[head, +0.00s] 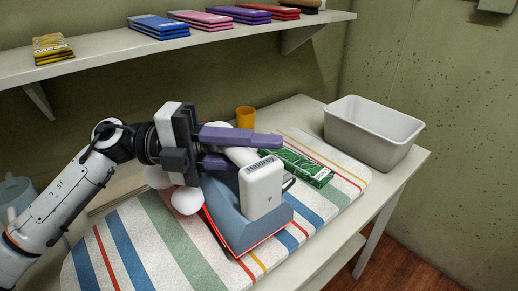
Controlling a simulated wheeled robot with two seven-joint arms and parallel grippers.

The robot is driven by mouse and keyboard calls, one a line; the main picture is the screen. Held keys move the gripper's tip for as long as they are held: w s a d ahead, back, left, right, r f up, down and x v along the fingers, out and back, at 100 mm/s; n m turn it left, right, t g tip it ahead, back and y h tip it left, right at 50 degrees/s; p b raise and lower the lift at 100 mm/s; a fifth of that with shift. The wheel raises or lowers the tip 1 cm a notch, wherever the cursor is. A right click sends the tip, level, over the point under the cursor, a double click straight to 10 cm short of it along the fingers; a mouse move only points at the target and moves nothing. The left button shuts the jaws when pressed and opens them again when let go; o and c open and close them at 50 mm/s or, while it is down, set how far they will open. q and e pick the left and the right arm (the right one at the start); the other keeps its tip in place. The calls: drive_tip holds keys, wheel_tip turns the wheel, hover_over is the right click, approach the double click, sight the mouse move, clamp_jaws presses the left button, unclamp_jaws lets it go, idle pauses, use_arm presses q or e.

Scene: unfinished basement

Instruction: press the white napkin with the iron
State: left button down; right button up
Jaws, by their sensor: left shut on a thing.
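The iron (237,222) has a blue-grey body with a red lower edge and stands over the striped pad (185,240). A white block with a dark label (262,190) sits at its upper front side. My left gripper (256,151), with purple fingers, is shut on the iron's pale handle, which shows between the fingers. I cannot tell whether the iron touches the pad or is held just above it. I cannot make out a white napkin; it may be hidden under the iron or arm. My right gripper is not in view.
A green packet (308,168) lies on the pad right of the iron. White rounded objects (187,200) are left of it. An orange cup (245,117) and an empty white bin (372,131) stand behind. A shelf (105,62) holds several colored stacks.

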use_arm(q)
drive_tip(key=shift+s+d, duration=0.1)
drive_tip(key=shift+s, duration=0.05)
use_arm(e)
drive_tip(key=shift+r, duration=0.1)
use_arm(q)
drive_tip(key=shift+s+d, duration=0.3)
drive_tip(key=shift+s, duration=0.05)
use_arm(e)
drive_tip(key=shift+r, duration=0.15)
use_arm(q)
drive_tip(key=shift+s+d, duration=0.1)
idle(0.4)
drive_tip(key=shift+p, duration=0.3)
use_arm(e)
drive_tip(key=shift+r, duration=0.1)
